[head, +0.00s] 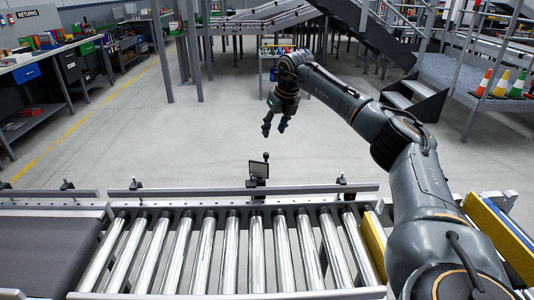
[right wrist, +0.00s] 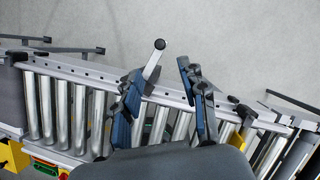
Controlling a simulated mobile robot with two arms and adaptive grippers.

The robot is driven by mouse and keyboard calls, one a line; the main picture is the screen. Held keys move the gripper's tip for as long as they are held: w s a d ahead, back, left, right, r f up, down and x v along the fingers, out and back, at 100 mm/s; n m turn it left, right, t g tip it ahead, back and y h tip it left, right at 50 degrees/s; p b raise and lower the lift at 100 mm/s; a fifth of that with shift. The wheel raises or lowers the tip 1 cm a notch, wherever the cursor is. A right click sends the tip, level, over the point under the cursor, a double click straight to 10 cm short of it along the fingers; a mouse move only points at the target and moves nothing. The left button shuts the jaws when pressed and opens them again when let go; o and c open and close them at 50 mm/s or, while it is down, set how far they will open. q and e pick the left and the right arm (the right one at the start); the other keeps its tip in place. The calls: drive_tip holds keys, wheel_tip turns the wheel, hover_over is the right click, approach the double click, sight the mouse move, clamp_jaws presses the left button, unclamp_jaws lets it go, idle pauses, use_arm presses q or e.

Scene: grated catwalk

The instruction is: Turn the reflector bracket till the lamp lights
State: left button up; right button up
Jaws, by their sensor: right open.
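A small dark bracket with a flat, screen-like plate (head: 258,169) stands on the far side rail of the roller conveyor; it appears to be the reflector bracket. In the right wrist view a pale bar with a round black end (right wrist: 152,66) shows between the fingers, closer to the left one; it may be the same bracket. My right gripper (head: 275,127) points down above and beyond the rail, with its fingers apart and nothing held. Its fingers also show in the right wrist view (right wrist: 162,98). I cannot make out a lit lamp. My left gripper is out of view.
The conveyor's steel rollers (head: 230,250) run across the front, with a dark belt (head: 45,255) at left. Small black clamps (head: 342,181) sit along the far rail (head: 200,194). Open grey floor lies beyond. Stairs (head: 415,98) and traffic cones (head: 501,84) stand at right.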

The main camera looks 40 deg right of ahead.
sight(267, 154)
drive_tip(key=x, duration=1.2)
drive_tip(key=shift+s, duration=0.1)
clamp_jaws()
drive_tip(key=shift+a, duration=0.1)
